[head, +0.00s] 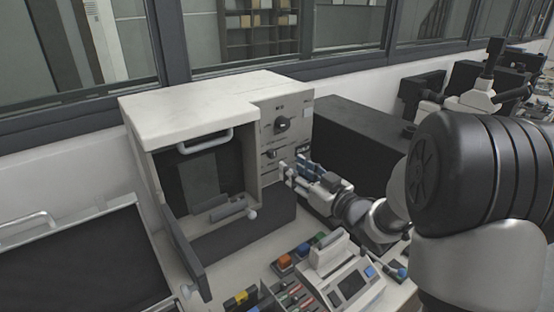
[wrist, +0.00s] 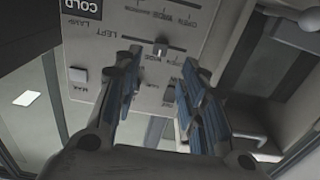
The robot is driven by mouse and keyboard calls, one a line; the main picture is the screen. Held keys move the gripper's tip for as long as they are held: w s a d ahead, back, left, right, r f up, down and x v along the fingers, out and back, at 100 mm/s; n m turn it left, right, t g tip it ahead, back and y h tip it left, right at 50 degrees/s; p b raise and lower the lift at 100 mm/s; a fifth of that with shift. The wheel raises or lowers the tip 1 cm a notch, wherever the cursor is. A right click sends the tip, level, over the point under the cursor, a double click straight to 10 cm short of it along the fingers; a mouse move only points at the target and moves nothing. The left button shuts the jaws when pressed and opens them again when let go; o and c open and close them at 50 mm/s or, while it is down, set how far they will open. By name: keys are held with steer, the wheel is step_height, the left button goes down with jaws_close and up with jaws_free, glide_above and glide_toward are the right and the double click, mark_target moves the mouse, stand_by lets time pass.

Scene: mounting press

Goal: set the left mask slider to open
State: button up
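The panel appears upside down in the wrist view, with the word LEFT beside the slot. The knob sits near the slot's middle; I cannot tell its setting from the small print. My gripper (wrist: 160,65) is open, its blue-padded fingers on either side of the knob with nothing between them. I cannot tell whether they touch the panel. In the head view my gripper (head: 292,172) is at the lower part of the panel (head: 286,108) and hides the slider.
The white press (head: 200,96) has an open front chamber with a handle (head: 206,141) and a lowered dark door. A black box (head: 350,145) stands to its right. A small white device (head: 343,281) and coloured blocks (head: 303,249) lie on the bench below my arm.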

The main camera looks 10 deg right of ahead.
mark_target(274, 155)
steer(key=b+x, duration=0.1)
steer(key=x, duration=0.7)
steer(key=shift+w, duration=0.15)
jaws_close()
stand_by(0.5)
